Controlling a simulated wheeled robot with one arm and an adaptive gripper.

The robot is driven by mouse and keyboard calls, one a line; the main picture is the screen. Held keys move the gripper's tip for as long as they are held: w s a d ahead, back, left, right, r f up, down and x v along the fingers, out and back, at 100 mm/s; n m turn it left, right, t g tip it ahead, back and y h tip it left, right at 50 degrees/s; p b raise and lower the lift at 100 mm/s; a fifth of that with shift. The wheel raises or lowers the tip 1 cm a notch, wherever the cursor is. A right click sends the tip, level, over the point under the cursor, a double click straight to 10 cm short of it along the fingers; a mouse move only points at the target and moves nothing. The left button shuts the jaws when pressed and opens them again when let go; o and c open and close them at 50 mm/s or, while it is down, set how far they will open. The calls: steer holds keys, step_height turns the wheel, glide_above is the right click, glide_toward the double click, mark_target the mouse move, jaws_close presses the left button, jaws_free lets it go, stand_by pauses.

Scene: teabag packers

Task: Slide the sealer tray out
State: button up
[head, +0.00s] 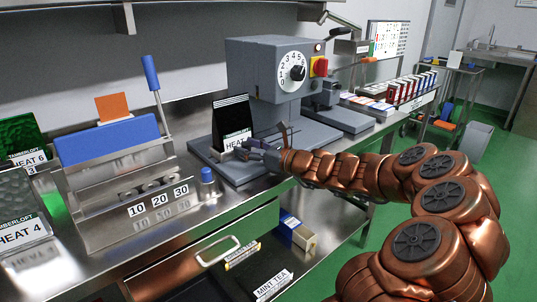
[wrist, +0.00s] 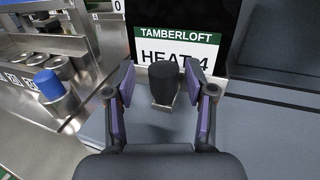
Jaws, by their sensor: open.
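The sealer (head: 268,75) is a grey machine with a numbered dial and a red switch, at the back middle of the bench. Its grey tray (head: 243,176) sticks out at the front left and also fills the right of the wrist view (wrist: 262,130). A black pouch (head: 231,115) stands upright on the tray, with a white and green label reading TAMBERLOFT, HEAT 4 (wrist: 178,48) in the wrist view. A dark knob (wrist: 163,82) stands in front of the label. My gripper (wrist: 160,82) is open, its fingers on either side of the knob; contact is unclear.
A metal rack (head: 125,190) marked 10 20 30 stands at left with a blue block (head: 105,140). A small blue-topped peg (head: 207,175) is close left of the tray. An open drawer (head: 215,252) is below the bench edge.

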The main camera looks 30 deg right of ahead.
steer(key=shift+v, duration=5.45)
steer(key=shift+d, duration=0.1)
